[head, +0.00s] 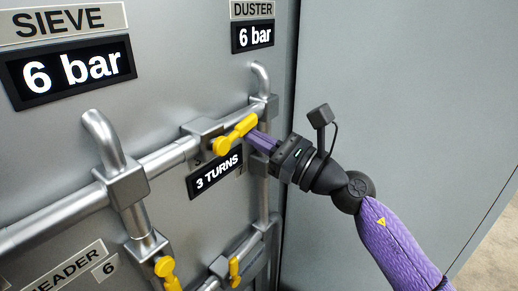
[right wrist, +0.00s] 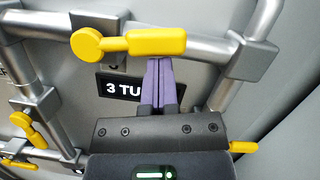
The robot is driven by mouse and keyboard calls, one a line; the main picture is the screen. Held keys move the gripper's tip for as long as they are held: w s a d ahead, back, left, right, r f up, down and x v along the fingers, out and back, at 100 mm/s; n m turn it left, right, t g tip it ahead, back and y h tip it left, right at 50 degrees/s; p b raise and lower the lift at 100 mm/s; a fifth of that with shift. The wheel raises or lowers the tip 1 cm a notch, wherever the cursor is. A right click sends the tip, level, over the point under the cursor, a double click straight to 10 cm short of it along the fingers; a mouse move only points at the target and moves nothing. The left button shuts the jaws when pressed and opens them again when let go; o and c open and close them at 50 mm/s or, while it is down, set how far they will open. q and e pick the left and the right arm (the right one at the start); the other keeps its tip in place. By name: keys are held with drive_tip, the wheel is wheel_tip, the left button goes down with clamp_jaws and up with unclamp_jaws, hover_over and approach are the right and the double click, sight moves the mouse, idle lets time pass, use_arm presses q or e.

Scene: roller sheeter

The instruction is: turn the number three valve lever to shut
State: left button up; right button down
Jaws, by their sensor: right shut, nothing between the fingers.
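The number three valve has a yellow lever (head: 238,133) on the horizontal pipe, above a black plate (head: 213,173) reading "3 TURNS". The lever lies roughly along the pipe. In the right wrist view the lever (right wrist: 155,43) runs across the top, its round hub at the left and its handle to the right. My right gripper (head: 254,137) is shut and empty, with its purple fingertips at the handle's lower side. In the right wrist view the fingertips (right wrist: 160,64) are right below the handle; I cannot tell whether they touch it. My left gripper is not in view.
Grey pipes with brackets (head: 127,185) cross the panel. Other yellow levers (head: 166,270) (head: 234,271) sit lower down. "SIEVE" (head: 66,20) and "DUSTER" (head: 252,9) signs with "6 bar" displays are above. A plain grey wall (head: 400,90) stands at the right.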

sight(256, 117)
wheel_tip(256, 117, up, 3)
drive_tip(key=n+g+b, duration=0.1)
drive_tip(key=n+b, duration=0.1)
drive_tip(key=n, duration=0.1)
drive_tip(key=n+g+b, duration=0.1)
drive_tip(key=n+b, duration=0.1)
drive_tip(key=n, duration=0.1)
drive_tip(key=shift+f+n+b, duration=0.1)
drive_tip(key=shift+n+b, duration=0.3)
drive_tip(key=n+b, duration=0.1)
drive_tip(key=r+n+g+b, duration=0.1)
drive_tip(key=n, duration=0.1)
drive_tip(key=shift+s+a+r, duration=0.2)
drive_tip(key=shift+s+r, duration=0.1)
drive_tip(key=shift+s+a+r+n+g+h+b, duration=0.25)
drive_tip(key=shift+s+r+n, duration=0.2)
drive_tip(key=shift+n, duration=0.75)
drive_tip(key=shift+s+a+r+n+g+h+b, duration=0.15)
drive_tip(key=shift+s+a+r+n+b, duration=0.3)
drive_tip(key=shift+n, duration=0.75)
drive_tip(key=shift+s+a+r+n+g+h+b, duration=0.1)
drive_tip(key=shift+s+a+r+n+g, duration=0.15)
drive_tip(key=shift+r+n, duration=0.65)
drive_tip(key=shift+f+n, duration=0.3)
drive_tip(key=shift+n, duration=0.1)
drive_tip(key=shift+d, duration=0.15)
